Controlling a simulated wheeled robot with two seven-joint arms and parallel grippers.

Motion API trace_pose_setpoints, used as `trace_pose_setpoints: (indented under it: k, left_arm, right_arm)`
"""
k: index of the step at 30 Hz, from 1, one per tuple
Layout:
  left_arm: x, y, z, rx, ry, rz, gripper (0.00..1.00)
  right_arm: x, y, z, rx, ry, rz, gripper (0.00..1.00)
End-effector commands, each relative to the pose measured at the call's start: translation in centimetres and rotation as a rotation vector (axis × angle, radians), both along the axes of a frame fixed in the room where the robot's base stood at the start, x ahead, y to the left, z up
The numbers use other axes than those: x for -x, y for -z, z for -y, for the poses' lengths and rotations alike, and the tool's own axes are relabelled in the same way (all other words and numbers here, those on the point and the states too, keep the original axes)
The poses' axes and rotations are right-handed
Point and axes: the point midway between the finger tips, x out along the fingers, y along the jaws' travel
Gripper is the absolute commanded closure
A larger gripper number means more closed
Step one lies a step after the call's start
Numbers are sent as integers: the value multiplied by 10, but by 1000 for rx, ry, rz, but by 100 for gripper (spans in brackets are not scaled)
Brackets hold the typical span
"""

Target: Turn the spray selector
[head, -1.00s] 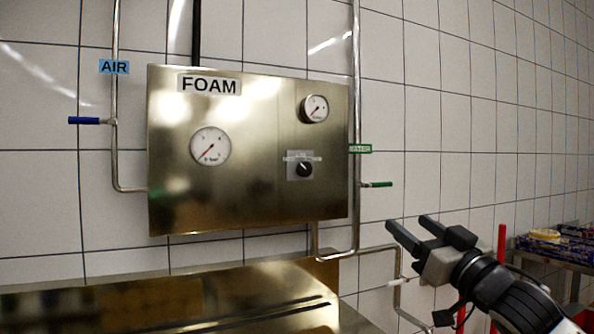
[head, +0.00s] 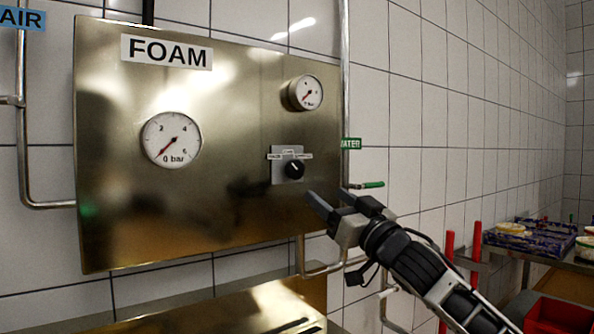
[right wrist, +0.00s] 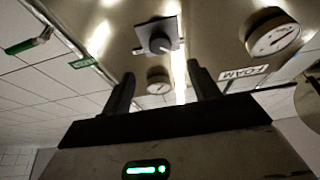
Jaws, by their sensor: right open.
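The spray selector (head: 293,169) is a black round knob on a small grey plate, on the right part of the brassy metal FOAM panel (head: 230,215). In the right wrist view the selector (right wrist: 160,43) shows ahead, between and beyond the fingers. My right gripper (head: 332,200) is open and empty, below and to the right of the selector, and apart from it. In the right wrist view its two fingers (right wrist: 163,88) stand wide apart with nothing between them. My left gripper is in no view.
Two gauges (head: 171,139) (head: 306,93) sit on the panel. A green-handled valve (head: 367,185) and a pipe (head: 344,80) run close along the panel's right edge. A metal ledge (head: 215,315) lies below. A rack with boxes (head: 535,240) and a red crate (head: 560,315) stand at right.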

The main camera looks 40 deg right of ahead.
Motion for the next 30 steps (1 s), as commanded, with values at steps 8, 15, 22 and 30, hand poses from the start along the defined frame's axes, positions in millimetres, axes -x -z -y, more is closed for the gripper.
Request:
trace_pose_setpoints:
  k: [8,15,22,30]
  left_arm:
    - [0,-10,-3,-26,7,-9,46]
    - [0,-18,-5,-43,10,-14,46]
    - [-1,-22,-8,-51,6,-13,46]
    - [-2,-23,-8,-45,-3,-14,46]
  right_arm:
    - [-41,-23,5,0,2,4,39]
    - [-75,-37,9,0,2,3,39]
    - [-98,-44,11,-1,2,2,39]
    - [-105,-44,11,1,0,1,39]
